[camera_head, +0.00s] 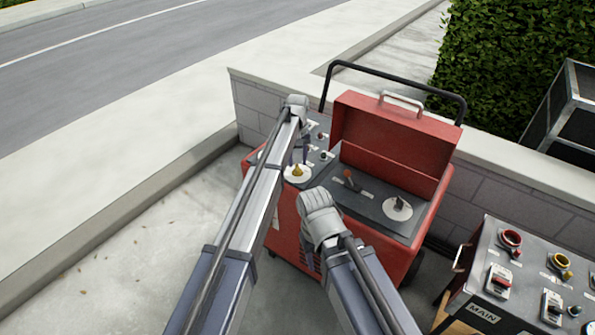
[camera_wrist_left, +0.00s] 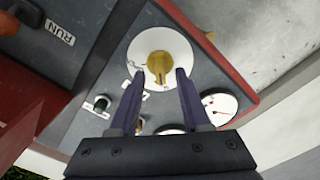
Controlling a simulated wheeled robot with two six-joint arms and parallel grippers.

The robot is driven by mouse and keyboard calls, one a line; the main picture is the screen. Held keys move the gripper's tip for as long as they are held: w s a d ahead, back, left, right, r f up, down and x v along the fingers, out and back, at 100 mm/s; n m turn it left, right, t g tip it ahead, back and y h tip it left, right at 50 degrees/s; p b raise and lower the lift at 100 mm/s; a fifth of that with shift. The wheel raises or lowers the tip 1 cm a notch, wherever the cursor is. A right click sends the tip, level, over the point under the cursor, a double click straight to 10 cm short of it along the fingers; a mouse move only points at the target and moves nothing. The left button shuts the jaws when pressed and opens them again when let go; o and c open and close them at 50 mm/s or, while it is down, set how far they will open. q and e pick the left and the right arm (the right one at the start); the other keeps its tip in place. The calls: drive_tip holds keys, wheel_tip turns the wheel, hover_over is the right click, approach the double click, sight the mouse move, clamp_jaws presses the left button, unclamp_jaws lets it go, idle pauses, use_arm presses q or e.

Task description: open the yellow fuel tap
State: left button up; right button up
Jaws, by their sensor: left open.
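The yellow fuel tap (camera_head: 297,170) sits on a round white dial on the left part of the red machine's grey panel. In the left wrist view the yellow tap (camera_wrist_left: 159,65) is near the top centre. My left gripper (camera_head: 299,159) is open over the tap. In the left wrist view the fingertips of my left gripper (camera_wrist_left: 160,73) lie to either side of the tap's lower part, with visible gaps. Whether they are down at the tap's height is hard to tell. My right arm's wrist is in front of the machine; its fingers are mostly hidden.
The red machine (camera_head: 400,140) has a raised lid and a black handle bar behind it. A second switch (camera_head: 350,181) and another white dial (camera_head: 397,208) are on its panel. A MAIN switch panel (camera_head: 530,275) stands at the right. A low wall runs behind.

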use_arm(q)
wheel_tip(320, 180, down, 2)
drive_tip(key=shift+f+b, duration=0.1)
drive_tip(key=shift+b, duration=0.55)
clamp_jaws()
